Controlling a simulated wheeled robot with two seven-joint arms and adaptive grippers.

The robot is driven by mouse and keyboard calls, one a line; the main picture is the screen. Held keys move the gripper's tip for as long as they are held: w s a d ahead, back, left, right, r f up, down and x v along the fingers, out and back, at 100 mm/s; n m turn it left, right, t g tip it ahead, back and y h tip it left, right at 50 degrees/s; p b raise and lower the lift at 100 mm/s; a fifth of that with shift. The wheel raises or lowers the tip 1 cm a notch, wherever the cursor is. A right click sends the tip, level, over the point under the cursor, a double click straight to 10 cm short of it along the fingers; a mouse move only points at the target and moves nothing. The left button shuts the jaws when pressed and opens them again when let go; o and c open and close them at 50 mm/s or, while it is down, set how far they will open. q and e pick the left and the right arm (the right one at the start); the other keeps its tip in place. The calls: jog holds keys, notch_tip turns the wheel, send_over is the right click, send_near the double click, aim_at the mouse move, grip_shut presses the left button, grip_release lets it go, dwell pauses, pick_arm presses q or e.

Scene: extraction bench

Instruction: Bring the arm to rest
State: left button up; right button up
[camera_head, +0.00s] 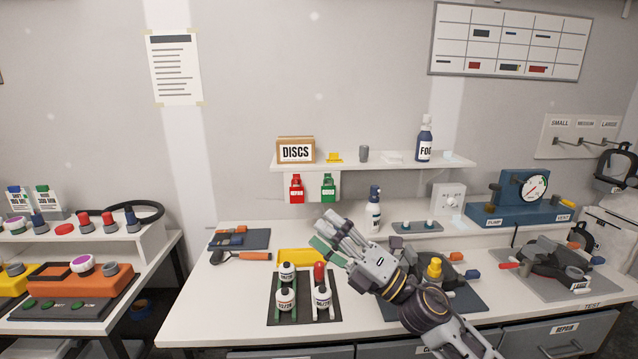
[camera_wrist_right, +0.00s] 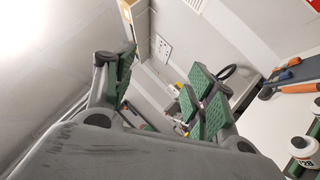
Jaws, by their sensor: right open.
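My right arm comes in from the lower right of the head view. Its gripper (camera_head: 328,236) is held above the bench (camera_head: 210,305), pointing up and to the left. The green-padded fingers are apart, with nothing held between them. In the right wrist view the two fingers of the gripper (camera_wrist_right: 160,92) stand wide apart, with the wall and a distant bench behind the gap. The gripper appears clear of the bench items, above and behind the dark bottle tray (camera_head: 274,318). My left gripper is in neither view.
Several small bottles stand in the tray. A yellow tray (camera_head: 290,258), a spray bottle (camera_head: 374,212) and a blue pump unit (camera_head: 517,211) are near. A wall shelf (camera_head: 350,165) holds a discs box (camera_head: 296,150) and a fog bottle (camera_head: 424,140). The bench's front left is bare.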

jog(key=w+d+f+m+t+h, duration=0.2)
jog(key=d+f+m+t+h, duration=0.25)
jog(key=m+h, duration=0.35)
jog(key=w+d+f+m+t+h, duration=0.2)
jog(key=d+f+m+t+h, duration=0.3)
jog(key=m, duration=0.6)
jog(key=s+d+f+m+g+h, duration=0.3)
jog(key=d+f+m+g+h, duration=0.1)
jog(key=f, duration=0.4)
jog(key=s+d+f+m+g+h, duration=0.25)
jog(key=d+f+m+g, duration=0.2)
jog(key=f, duration=0.25)
jog(key=s+d+f+m+g, duration=0.1)
jog(key=s+f+m+g, duration=0.1)
jog(key=s+f+g, duration=0.55)
jog(key=s+d+f+m+g, duration=0.25)
jog(key=s+f, duration=0.55)
jog(key=s, duration=0.6)
notch_tip(320, 180, down, 33)
jog(key=s, duration=0.2)
jog(key=s+d+f+g, duration=0.1)
jog(key=s+d+f, duration=0.1)
jog(key=s+f, duration=0.8)
jog(key=s+d+f, duration=0.2)
jog(key=s+f, duration=0.8)
jog(key=s, duration=0.2)
jog(key=shift+d+g, duration=0.2)
jog(key=shift+g, duration=0.2)
jog(key=shift+f+h, duration=0.1)
jog(key=shift+h, duration=0.15)
